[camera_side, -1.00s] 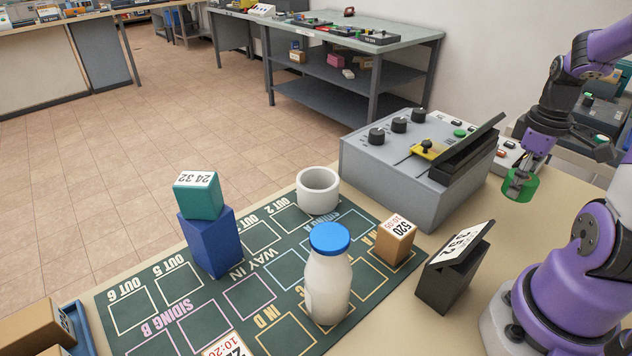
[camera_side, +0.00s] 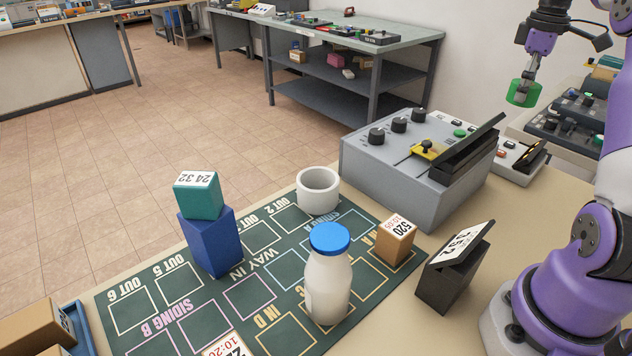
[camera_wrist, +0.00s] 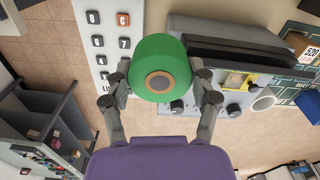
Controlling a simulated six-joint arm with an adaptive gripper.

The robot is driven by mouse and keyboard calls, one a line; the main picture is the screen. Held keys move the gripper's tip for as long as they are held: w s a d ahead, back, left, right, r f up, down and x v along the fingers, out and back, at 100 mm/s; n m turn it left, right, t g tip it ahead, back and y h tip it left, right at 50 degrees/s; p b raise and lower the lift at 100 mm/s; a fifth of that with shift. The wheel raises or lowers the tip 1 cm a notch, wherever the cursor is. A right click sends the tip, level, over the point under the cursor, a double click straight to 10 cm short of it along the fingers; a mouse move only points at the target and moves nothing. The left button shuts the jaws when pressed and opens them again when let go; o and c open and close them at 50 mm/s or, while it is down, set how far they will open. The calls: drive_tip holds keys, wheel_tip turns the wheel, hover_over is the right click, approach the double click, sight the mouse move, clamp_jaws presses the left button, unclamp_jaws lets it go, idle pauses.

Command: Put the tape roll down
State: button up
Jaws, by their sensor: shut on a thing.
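The green tape roll (camera_side: 523,93) hangs in the air in the side view, above and to the right of the grey control box. In the wrist view the tape roll (camera_wrist: 160,68) is a green disc with a brown ring and a grey centre. My gripper (camera_side: 527,80) is shut on it, and in the wrist view my gripper's (camera_wrist: 160,88) two fingers press its left and right sides. Nothing touches the roll from below.
The grey control box (camera_side: 385,190) with knobs stands below. A dark green mat (camera_side: 245,325) holds a white bottle (camera_side: 328,283), a white cup (camera_side: 318,190), a cardboard box (camera_side: 396,240) and stacked teal and blue blocks (camera_side: 210,242). A black stand (camera_side: 450,277) is near my base.

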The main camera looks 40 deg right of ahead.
drive_tip(key=shift+m, duration=0.3)
drive_tip(key=w+a, duration=0.3)
drive_tip(key=a, duration=0.2)
drive_tip(key=w+a+f, duration=0.1)
drive_tip(key=w+a, duration=0.2)
drive_tip(key=a, duration=0.3)
drive_tip(key=w+a, duration=0.3)
drive_tip(key=a, duration=0.3)
drive_tip(key=shift+w+f, duration=0.3)
drive_tip(key=shift+w, duration=0.1)
drive_tip(key=s+a+m, duration=0.1)
drive_tip(key=s+a, duration=0.1)
drive_tip(key=a, duration=1.2)
drive_tip(key=shift+s+a+f, duration=0.15)
drive_tip(key=shift+s+a, duration=0.1)
drive_tip(key=shift+a, duration=0.05)
